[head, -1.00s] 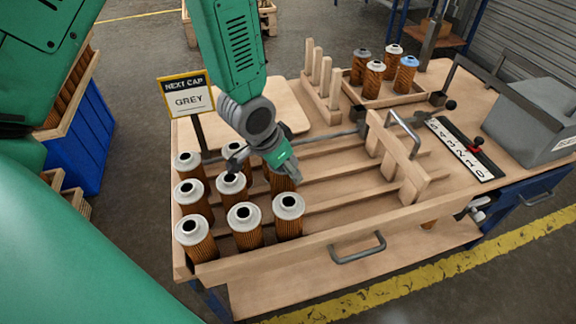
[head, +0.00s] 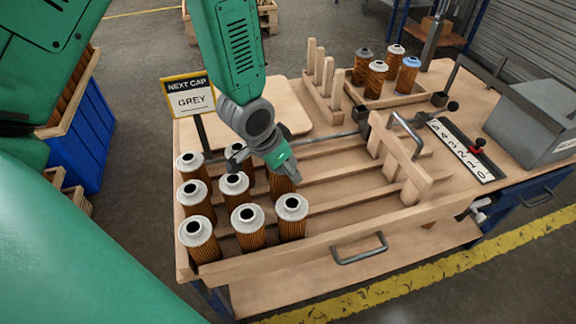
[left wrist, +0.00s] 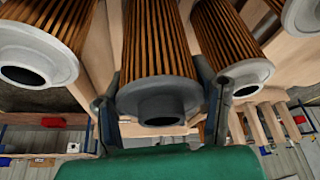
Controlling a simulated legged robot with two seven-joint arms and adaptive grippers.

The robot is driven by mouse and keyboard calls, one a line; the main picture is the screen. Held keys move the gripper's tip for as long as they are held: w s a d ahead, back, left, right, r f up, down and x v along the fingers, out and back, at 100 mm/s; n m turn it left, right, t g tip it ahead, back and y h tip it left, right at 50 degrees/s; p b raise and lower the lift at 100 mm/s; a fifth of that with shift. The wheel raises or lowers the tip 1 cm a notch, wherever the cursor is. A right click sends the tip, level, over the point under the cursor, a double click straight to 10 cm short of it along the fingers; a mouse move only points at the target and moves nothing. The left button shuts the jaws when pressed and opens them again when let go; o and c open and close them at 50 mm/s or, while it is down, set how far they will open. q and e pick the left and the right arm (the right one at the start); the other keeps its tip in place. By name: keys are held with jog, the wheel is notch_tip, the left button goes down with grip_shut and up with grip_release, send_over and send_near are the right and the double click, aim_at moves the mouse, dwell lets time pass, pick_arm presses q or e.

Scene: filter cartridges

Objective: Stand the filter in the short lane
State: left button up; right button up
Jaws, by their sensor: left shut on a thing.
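My left gripper (head: 264,162) reaches down over the filter rows from above. In the left wrist view its fingers (left wrist: 162,105) are shut around a brown pleated filter (left wrist: 160,45) with a grey cap. In the head view the held filter (head: 281,187) is mostly hidden by the gripper; only part of its brown side shows. I cannot tell whether it is lifted. Several other filters with pale caps, such as the front one (head: 291,208), stand upright at the left end of the wooden lane rack (head: 340,210). My right gripper is not in view.
A sign (head: 189,99) reads "NEXT CAP GREY". A wooden gate (head: 400,160) with a metal handle spans the lanes' right part. The lanes between filters and gate look empty. Behind stand wooden posts (head: 328,75), a tray (head: 350,92) of filters and a numbered strip (head: 462,151).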

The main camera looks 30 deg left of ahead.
pick_arm(q)
jog(key=shift+a+f, duration=0.1)
jog(key=shift+a, duration=0.25)
jog(key=shift+d, duration=0.55)
jog(key=shift+a+f+b, duration=0.45)
jog(key=shift+f, duration=0.35)
jog(key=shift+d+f+b, duration=0.35)
jog(key=shift+f, duration=0.3)
jog(key=o, duration=1.3)
jog(key=shift+a, duration=0.2)
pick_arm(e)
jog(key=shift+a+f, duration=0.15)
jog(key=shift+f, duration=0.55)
